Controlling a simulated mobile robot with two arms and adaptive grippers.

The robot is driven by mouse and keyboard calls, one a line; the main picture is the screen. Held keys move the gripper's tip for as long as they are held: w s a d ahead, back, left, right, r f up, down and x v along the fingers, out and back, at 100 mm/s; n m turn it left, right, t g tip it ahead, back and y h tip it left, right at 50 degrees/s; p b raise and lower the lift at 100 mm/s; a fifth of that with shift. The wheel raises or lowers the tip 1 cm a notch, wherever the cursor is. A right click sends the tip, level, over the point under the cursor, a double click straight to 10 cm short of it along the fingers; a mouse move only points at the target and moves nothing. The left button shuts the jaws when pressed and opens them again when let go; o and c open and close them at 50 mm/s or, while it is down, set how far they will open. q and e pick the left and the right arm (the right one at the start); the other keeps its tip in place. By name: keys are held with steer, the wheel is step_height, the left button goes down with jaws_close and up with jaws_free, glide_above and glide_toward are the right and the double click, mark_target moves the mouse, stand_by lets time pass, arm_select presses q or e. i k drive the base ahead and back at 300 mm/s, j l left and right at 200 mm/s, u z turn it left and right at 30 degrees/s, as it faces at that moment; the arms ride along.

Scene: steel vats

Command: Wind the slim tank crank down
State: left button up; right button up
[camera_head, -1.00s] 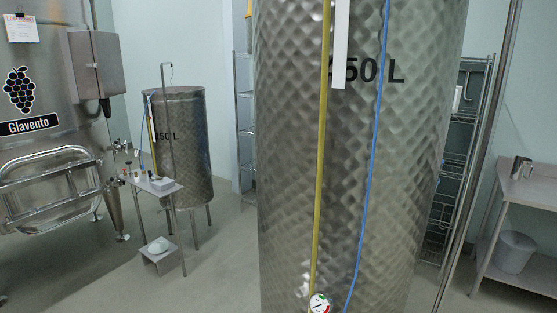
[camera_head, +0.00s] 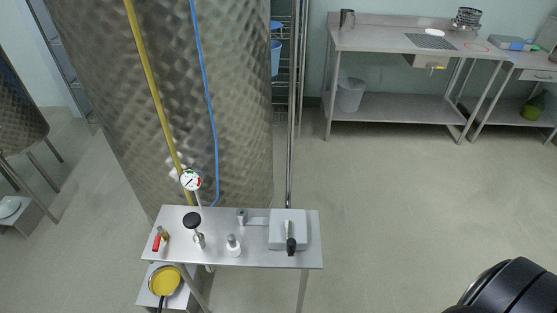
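The slim tank (camera_head: 170,110) is a tall quilted steel cylinder at left centre, with a yellow strip and a blue hose down its side. A small steel stand (camera_head: 255,258) is in front of it. A vertical pole (camera_head: 293,120) rises beside the tank to the right. At its foot is a pale grey box (camera_head: 280,222) on the stand's right end. A short crank with a black handle (camera_head: 291,245) shows at the box's front. Neither gripper shows. A rounded black part, apparently mine, is at the lower right corner, well apart from the crank.
The stand also holds a black knob (camera_head: 191,220), a white-topped fitting (camera_head: 233,243) and a red-handled valve (camera_head: 156,243). A gauge (camera_head: 190,180) is behind it. A yellow pan (camera_head: 164,281) is below. A steel workbench (camera_head: 385,38) is at the back right. The floor between is clear.

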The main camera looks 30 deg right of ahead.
mark_target(291, 245)
steer(key=z, duration=0.95)
